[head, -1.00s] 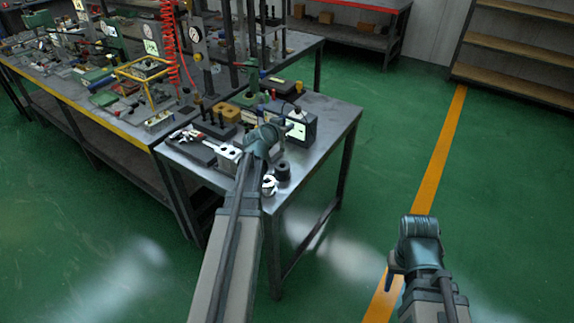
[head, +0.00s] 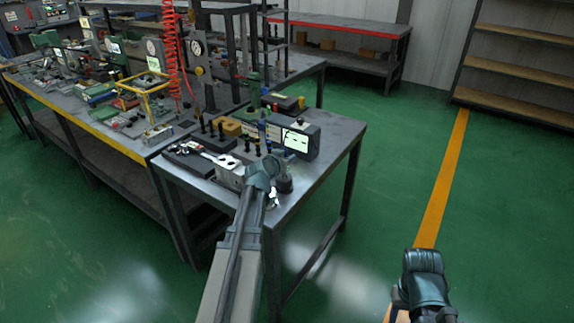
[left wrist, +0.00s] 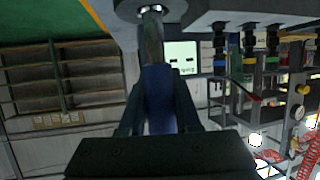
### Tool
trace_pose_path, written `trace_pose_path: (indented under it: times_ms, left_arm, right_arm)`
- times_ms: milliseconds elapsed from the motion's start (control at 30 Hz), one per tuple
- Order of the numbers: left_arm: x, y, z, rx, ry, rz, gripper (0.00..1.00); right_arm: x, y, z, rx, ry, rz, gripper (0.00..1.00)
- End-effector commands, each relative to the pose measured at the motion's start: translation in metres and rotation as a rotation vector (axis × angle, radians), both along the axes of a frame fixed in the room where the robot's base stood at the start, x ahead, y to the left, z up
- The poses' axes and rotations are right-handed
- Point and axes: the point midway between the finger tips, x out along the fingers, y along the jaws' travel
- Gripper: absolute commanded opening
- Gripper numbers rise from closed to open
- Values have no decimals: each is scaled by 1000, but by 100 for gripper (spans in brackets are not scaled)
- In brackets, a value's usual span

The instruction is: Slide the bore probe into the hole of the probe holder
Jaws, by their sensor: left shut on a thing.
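In the left wrist view, my left gripper (left wrist: 158,125) is shut on the bore probe (left wrist: 157,90) by its blue handle. The probe's metal shaft runs up the picture to a round grey piece with a pale centre, apparently the probe holder (left wrist: 128,8). The shaft end meets that centre; how deep it sits I cannot tell. In the head view, my left gripper (head: 268,182) is low over the table's near corner, beside a dark round piece (head: 285,184); my wrist hides the probe there. My right gripper (head: 397,300) is at lower right over the floor, its fingers unclear.
A long crowded bench stands behind at left. Green floor is clear at right.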

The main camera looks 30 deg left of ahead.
Motion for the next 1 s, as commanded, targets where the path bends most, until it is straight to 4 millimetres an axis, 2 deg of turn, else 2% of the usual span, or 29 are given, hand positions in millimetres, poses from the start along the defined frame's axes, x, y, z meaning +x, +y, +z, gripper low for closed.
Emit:
trace_pose_path:
  times_ms: [33, 400, 433, 600, 967, 1000]
  left_arm:
    - [0, 0, -6, 0, -1, 0, 0]
    - [0, 0, -8, 0, -1, 0, 0]
    - [0, 0, -7, 0, 0, 0, 33]
    - [0, 0, -6, 0, 0, 0, 61]
    - [0, 0, -1, 0, 0, 0, 61]
    - [-6, -1, 1, 0, 0, 0, 61]
  right_arm:
    - [0, 0, -6, 0, 0, 0, 50]
    - [0, 0, -8, 0, 0, 0, 50]
    - [0, 0, -8, 0, 0, 0, 50]
    - [0, 0, -6, 0, 0, 0, 50]
    - [0, 0, -1, 0, 0, 0, 50]
    - [0, 0, 1, 0, 0, 0, 50]
